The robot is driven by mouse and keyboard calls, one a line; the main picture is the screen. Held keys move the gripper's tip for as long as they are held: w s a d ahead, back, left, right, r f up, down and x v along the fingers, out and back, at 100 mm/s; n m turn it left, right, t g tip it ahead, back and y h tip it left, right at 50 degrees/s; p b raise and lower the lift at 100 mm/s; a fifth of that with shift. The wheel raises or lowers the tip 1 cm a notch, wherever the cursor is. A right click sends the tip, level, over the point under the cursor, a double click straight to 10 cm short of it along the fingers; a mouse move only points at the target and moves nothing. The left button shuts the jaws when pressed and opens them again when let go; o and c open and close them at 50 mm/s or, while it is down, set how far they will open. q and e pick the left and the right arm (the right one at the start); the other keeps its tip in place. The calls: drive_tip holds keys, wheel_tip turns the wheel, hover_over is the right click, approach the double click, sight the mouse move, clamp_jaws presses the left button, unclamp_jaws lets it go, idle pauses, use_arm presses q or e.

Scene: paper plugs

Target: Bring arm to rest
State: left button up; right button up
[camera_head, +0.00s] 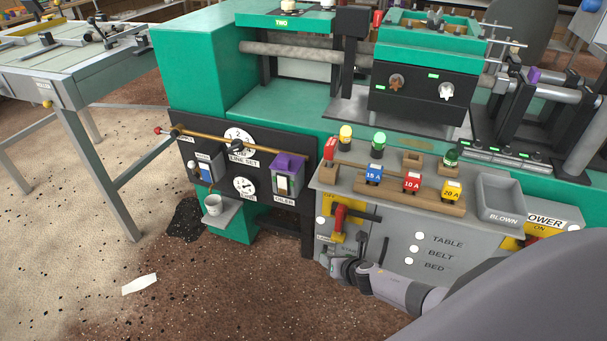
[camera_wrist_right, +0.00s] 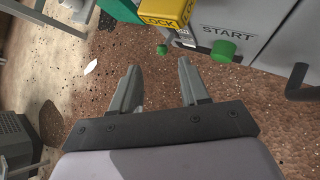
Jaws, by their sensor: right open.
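My right arm (camera_head: 400,288) comes in from the lower right in the head view. It reaches in front of the grey control cabinet (camera_head: 390,228), low down near the red-handled yellow lock switch (camera_head: 339,222). My right gripper (camera_wrist_right: 159,68) shows its two grey fingers spread apart in the right wrist view, with nothing between them. Beyond the fingers is the speckled brown floor. The yellow LOCK part (camera_wrist_right: 166,14) and a green START button (camera_wrist_right: 223,51) are above and to the right of the fingertips, apart from them. My left gripper is not in view.
A grey bin (camera_head: 499,200) and several coloured plugs, including a blue one (camera_head: 374,173), sit on the cabinet top. A cup (camera_head: 213,205) stands on a small shelf. White paper (camera_head: 139,284) lies on the floor. A metal table (camera_head: 75,75) stands at left. Open floor lies in front.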

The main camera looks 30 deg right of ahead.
drive_tip(key=s+a+r+m+y+p, duration=0.25)
drive_tip(key=s+a+r+m, duration=0.35)
drive_tip(key=s+a+m, duration=0.75)
drive_tip(key=s+r+m+p, duration=0.1)
drive_tip(key=s+r+m, duration=0.2)
drive_tip(key=r+m, duration=0.3)
drive_tip(key=s+a+r+m+p, duration=0.1)
drive_tip(key=s+r+m, duration=0.3)
drive_tip(key=m, duration=0.5)
wheel_tip(320, 180, up, 3)
drive_tip(key=shift+a+f+p, duration=0.2)
drive_tip(key=shift+p, duration=0.5)
